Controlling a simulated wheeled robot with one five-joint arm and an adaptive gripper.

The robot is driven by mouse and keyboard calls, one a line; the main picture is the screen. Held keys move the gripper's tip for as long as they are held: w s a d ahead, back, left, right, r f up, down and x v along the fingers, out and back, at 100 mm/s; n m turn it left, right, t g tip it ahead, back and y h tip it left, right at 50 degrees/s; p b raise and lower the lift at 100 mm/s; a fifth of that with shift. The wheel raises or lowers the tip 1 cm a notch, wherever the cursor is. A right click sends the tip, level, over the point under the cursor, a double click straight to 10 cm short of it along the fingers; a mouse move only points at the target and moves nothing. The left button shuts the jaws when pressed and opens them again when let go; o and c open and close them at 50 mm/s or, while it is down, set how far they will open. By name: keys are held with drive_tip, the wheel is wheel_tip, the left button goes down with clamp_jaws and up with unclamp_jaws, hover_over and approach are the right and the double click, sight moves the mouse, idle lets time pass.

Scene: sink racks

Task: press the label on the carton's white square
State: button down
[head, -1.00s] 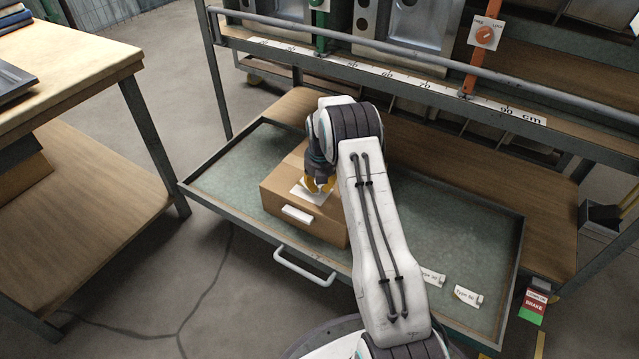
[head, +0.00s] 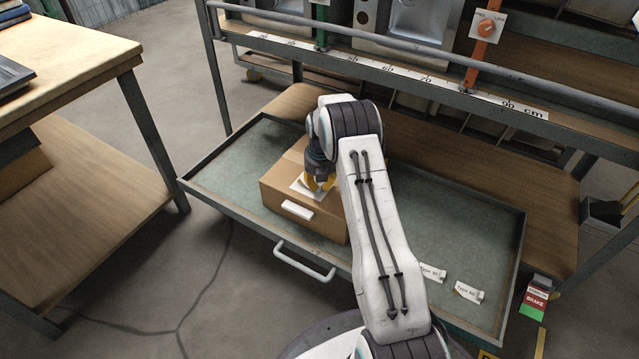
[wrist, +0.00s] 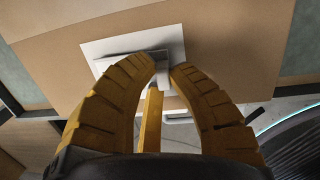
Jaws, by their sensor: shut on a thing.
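The brown cardboard carton (head: 290,217) stands in the open drawer (head: 227,165). The white square (head: 301,187) lies on its top face and is partly covered by my gripper (head: 318,187). In the wrist view, the yellow fingers of my gripper (wrist: 165,72) are closed on the upright tab of a small label (wrist: 130,61). The label's flat part shows grey over the white square (wrist: 105,48), within its outline as seen here. Whether the label touches the square I cannot tell. My fingers hide part of both.
Two more labels (head: 432,273) (head: 469,293) lie at the drawer's right front. A white plate (head: 297,210) is on the carton's front face. A rail with a ruler strip (head: 400,75) runs behind the drawer. A wooden bench (head: 70,60) stands at left.

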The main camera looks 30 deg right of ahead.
drive_tip(key=shift+f+b, duration=0.35)
drive_tip(key=shift+f, duration=0.3)
idle(1.0)
drive_tip(key=c, duration=1.1)
unclamp_jaws()
drive_tip(key=shift+c, duration=0.2)
